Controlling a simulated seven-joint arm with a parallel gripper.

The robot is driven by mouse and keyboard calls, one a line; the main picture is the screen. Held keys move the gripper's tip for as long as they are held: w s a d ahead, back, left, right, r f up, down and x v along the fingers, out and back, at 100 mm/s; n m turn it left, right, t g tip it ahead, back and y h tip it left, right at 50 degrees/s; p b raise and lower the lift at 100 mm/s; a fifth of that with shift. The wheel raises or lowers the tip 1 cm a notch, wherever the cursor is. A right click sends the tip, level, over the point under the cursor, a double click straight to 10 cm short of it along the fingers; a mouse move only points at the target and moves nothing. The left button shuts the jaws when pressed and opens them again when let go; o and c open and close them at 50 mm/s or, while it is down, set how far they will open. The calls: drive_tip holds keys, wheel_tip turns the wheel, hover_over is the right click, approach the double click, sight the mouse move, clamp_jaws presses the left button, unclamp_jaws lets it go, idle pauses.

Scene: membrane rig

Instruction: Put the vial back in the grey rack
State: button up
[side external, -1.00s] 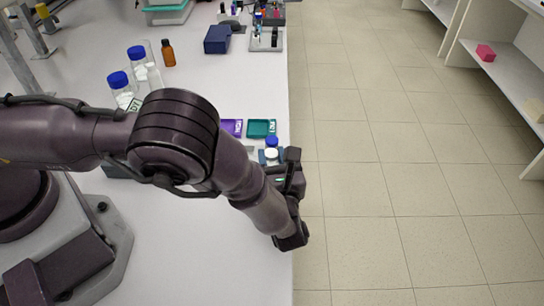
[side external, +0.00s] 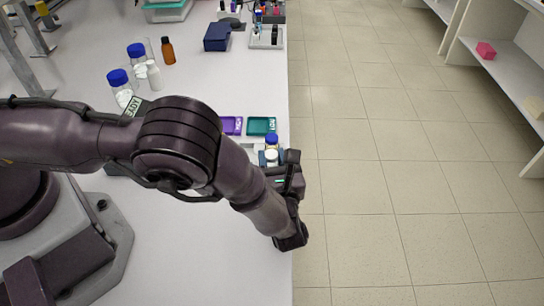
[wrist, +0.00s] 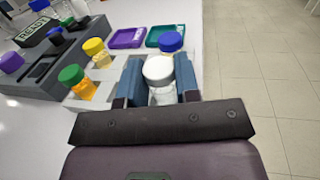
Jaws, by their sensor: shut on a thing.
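In the wrist view my gripper (wrist: 159,80) is shut on a white-capped vial (wrist: 159,70), with one blue-grey finger on each side of it. The vial's lower part is partly hidden. A blue-capped vial (wrist: 171,43) stands just beyond it. A pale grey rack (wrist: 78,103) is to the left of my gripper and holds a yellow-capped vial (wrist: 96,52) and a green-capped vial (wrist: 75,86). In the side view my gripper (side external: 285,180) is at the bench's right edge, with the white cap (side external: 271,154) and blue cap (side external: 272,139) beside it.
A dark grey block (wrist: 45,72) with a READY sign (wrist: 35,31) stands left of the pale rack. A purple tray (wrist: 127,38) and a teal tray (wrist: 164,33) lie beyond. Blue-capped bottles (side external: 118,80) stand farther left. The bench edge drops to the floor on the right.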

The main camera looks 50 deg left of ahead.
drive_tip(key=shift+f, duration=0.3)
idle(0.5)
drive_tip(key=o, duration=1.2)
drive_tip(key=shift+c, duration=0.2)
drive_tip(key=shift+r, duration=3)
